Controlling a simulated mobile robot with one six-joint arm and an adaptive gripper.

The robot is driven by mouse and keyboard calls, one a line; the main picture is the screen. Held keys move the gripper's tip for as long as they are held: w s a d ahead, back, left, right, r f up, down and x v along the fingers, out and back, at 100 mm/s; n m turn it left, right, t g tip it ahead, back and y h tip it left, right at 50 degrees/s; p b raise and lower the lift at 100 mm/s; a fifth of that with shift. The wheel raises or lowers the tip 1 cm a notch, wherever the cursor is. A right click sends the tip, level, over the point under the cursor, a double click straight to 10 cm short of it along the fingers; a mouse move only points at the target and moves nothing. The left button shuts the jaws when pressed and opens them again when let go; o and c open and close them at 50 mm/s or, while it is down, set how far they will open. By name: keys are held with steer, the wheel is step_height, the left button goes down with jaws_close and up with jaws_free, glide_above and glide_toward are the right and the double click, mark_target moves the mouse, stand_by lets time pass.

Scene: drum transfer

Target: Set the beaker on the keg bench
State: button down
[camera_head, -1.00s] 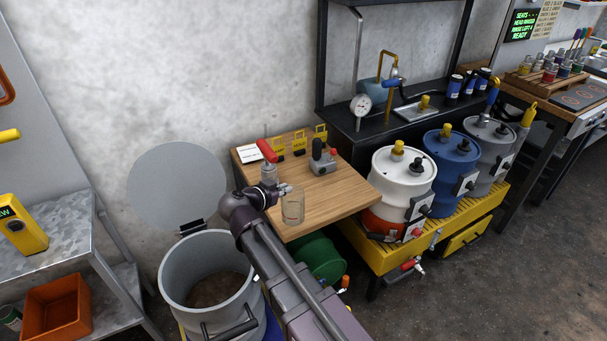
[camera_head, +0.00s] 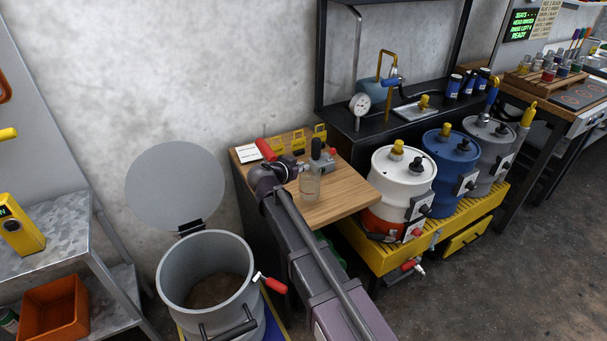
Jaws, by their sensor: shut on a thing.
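The beaker (camera_head: 310,187) is a small clear glass vessel, upright, in front of the wooden bench top (camera_head: 348,196) as seen from the head camera. My gripper (camera_head: 304,171) is shut on the beaker at its upper part, coming from the left. I cannot tell whether the beaker's base touches the wood or hangs just above it. My arm hides the left front part of the bench.
A white keg (camera_head: 402,180) stands to the right. A large open pot (camera_head: 206,280) stands lower left.

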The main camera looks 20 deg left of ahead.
mark_target(304, 173)
steer(key=shift+w, duration=0.3)
steer(key=shift+w+d+f+b, duration=0.1)
steer(key=shift+w+f+b, duration=0.1)
steer(key=shift+f+b, duration=0.3)
steer(key=shift+w+f+b, duration=0.15)
steer(key=shift+f+b, duration=0.3)
steer(key=shift+b, duration=0.05)
steer(key=shift+f+b, duration=0.85)
steer(key=shift+f, duration=0.05)
steer(key=shift+f, duration=0.15)
steer(key=c, duration=0.8)
jaws_free()
steer(key=shift+r, duration=0.25)
